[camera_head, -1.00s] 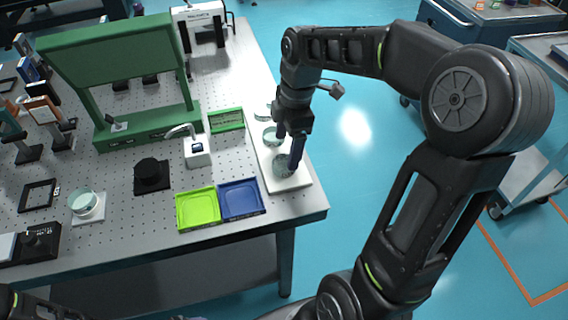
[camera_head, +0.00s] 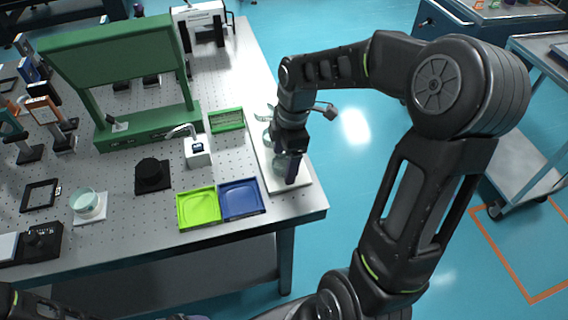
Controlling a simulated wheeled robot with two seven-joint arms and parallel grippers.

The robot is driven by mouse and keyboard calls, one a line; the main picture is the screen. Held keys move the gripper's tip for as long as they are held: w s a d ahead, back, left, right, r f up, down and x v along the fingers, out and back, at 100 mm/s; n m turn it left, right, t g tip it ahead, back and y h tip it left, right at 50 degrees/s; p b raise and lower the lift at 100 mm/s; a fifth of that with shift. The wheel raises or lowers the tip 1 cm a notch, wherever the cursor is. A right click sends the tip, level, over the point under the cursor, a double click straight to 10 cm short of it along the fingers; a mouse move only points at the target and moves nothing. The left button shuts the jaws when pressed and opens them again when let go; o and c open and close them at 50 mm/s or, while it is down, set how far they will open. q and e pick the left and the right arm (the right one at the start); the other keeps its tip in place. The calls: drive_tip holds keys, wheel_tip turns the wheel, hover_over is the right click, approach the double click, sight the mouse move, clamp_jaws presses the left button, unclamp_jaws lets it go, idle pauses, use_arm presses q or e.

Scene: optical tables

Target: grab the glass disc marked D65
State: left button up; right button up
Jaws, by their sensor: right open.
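My right gripper (camera_head: 286,172) is open and points down over the front part of a white tray (camera_head: 300,184) at the right edge of the optical table. Several clear glass discs lie on this tray in a row. One glass disc (camera_head: 262,113) shows at the back, left of my gripper. The front disc is mostly hidden behind the fingers. I cannot read any D65 marking, and I cannot tell whether the fingers touch a disc. My left gripper is not in view; only a bit of dark arm shows at the lower left.
A lime tray (camera_head: 198,222) and a blue tray (camera_head: 241,213) stand left of the white tray. A green tray (camera_head: 227,121), a small white device (camera_head: 197,153) and a green frame (camera_head: 150,130) are farther back.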

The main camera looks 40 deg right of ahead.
sight(285, 162)
drive_tip(key=shift+c, duration=0.3)
drive_tip(key=c, duration=1.5)
drive_tip(key=shift+c, duration=0.2)
wheel_tip(285, 162, up, 10)
drive_tip(key=shift+b, duration=0.3)
